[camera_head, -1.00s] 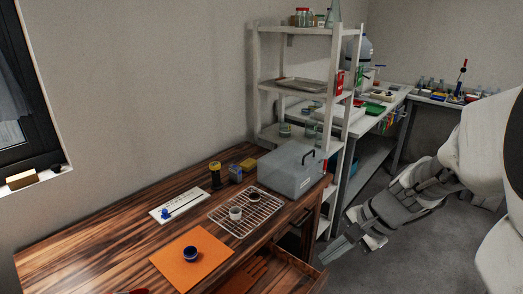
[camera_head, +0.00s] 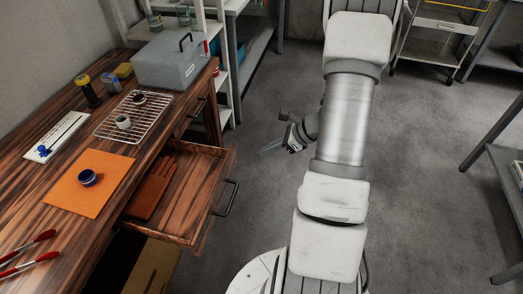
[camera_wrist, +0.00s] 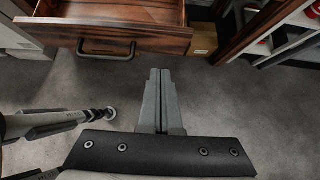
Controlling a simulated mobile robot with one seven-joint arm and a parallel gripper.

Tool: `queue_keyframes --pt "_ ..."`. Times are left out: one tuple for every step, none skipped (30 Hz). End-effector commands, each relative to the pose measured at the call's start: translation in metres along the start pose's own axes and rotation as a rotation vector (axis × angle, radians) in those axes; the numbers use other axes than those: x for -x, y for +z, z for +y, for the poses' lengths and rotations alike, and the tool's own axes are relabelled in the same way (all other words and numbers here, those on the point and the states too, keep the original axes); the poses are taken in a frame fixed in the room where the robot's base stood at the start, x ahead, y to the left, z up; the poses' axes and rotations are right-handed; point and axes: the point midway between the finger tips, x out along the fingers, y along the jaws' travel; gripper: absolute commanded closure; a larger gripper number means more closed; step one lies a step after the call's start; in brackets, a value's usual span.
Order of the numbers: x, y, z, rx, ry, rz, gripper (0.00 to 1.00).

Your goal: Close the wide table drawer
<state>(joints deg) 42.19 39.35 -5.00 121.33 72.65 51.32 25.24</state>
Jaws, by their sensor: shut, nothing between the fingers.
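The wide table drawer (camera_head: 196,203) is pulled out from the wooden table (camera_head: 62,135), and brown folded items (camera_head: 152,190) lie inside it. Its dark bar handle (camera_head: 230,198) is on the front panel. In the wrist view the drawer front (camera_wrist: 150,38) spans the top left, with the handle (camera_wrist: 107,53) hanging below its upper part. My gripper (camera_wrist: 160,72) is shut and empty, pointing toward the drawer front just right of the handle, apart from the handle. In the head view my gripper (camera_head: 268,150) is in the open floor space right of the drawer, partly hidden by my arm.
On the table are an orange mat (camera_head: 70,203), a wire rack (camera_head: 113,129), a grey box (camera_head: 163,72) and red-handled tools (camera_head: 30,262). A cardboard box (camera_head: 152,268) stands under the drawer. The floor (camera_head: 262,112) right of the table is clear.

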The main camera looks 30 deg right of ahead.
Motion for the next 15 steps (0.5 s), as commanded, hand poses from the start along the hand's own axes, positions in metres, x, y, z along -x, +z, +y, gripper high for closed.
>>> queue_keyframes --pt "-0.013 -0.002 0.001 0.000 0.004 -0.001 1.00" --pt "-0.019 -0.002 0.001 0.002 0.004 -0.001 1.00" --pt "-0.029 -0.002 0.001 0.002 0.005 -0.001 1.00" --pt "-0.035 -0.002 0.002 0.002 0.006 -0.001 1.00" --pt "-0.042 -0.002 0.001 0.001 0.005 -0.001 1.00" --pt "-0.051 -0.002 0.001 0.002 0.005 0.000 1.00" --pt "-0.057 -0.002 0.002 0.002 0.005 -0.001 1.00" --pt "-0.064 -0.002 0.002 0.003 0.006 -0.001 1.00" --pt "-0.072 -0.002 0.001 0.003 0.005 0.000 1.00" --pt "-0.077 -0.002 0.001 0.002 0.004 0.000 1.00" --pt "-0.083 -0.002 0.002 0.002 0.005 0.000 1.00" --pt "-0.086 0.007 0.001 0.006 0.004 -0.001 1.00" --pt "-0.089 0.011 0.001 0.007 0.003 -0.001 1.00" --pt "-0.091 0.014 0.001 0.007 0.003 0.000 1.00" --pt "-0.095 0.017 0.001 0.007 0.003 0.000 1.00"
